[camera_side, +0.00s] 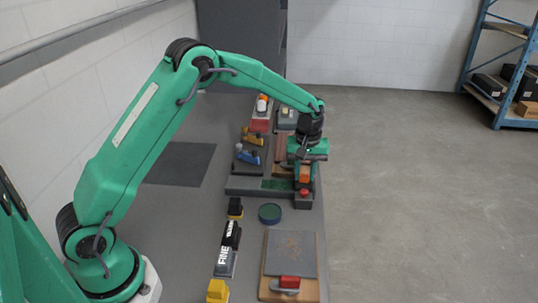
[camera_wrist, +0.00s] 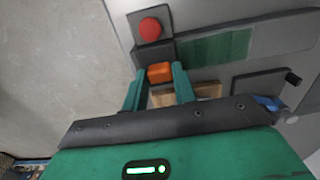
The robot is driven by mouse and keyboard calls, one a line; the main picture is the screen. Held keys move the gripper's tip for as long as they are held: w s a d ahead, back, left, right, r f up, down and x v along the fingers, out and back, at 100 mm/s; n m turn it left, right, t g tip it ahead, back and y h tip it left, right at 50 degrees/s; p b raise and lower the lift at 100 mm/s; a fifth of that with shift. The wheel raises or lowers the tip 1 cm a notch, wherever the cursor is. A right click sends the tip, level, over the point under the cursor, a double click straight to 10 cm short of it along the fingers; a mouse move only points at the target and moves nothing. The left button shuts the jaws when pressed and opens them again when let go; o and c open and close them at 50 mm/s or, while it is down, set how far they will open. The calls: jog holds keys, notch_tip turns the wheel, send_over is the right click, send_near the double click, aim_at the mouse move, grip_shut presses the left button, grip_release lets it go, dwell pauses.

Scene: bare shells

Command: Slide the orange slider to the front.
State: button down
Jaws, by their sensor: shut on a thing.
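The orange slider (camera_side: 304,174) is a small block near the right edge of the table, just behind a red button in the side view. In the wrist view the orange slider (camera_wrist: 159,72) sits between my two green fingertips, close to a dark block. My gripper (camera_side: 303,181) points down over it and is shut on it, one finger on each side; it also shows in the wrist view (camera_wrist: 158,78). The slider's underside and its track are mostly hidden by the fingers and the arm.
A red button (camera_wrist: 150,29) on a dark box stands close to the slider. A grey panel with a green strip (camera_side: 278,184) lies alongside. Blue and yellow handles (camera_side: 250,147) stand behind left. A green round dish (camera_side: 270,213) and a board with a red handle (camera_side: 290,281) lie nearer the camera.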

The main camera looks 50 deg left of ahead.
aim_at(307, 175)
jog(key=shift+w+d, duration=0.25)
jog(key=shift+w, duration=0.05)
jog(key=c, duration=1.5)
grip_release()
jog(key=o, duration=0.4)
jog(key=shift+s, duration=0.1)
jog(key=shift+a, duration=0.1)
jog(key=shift+r, duration=3.95)
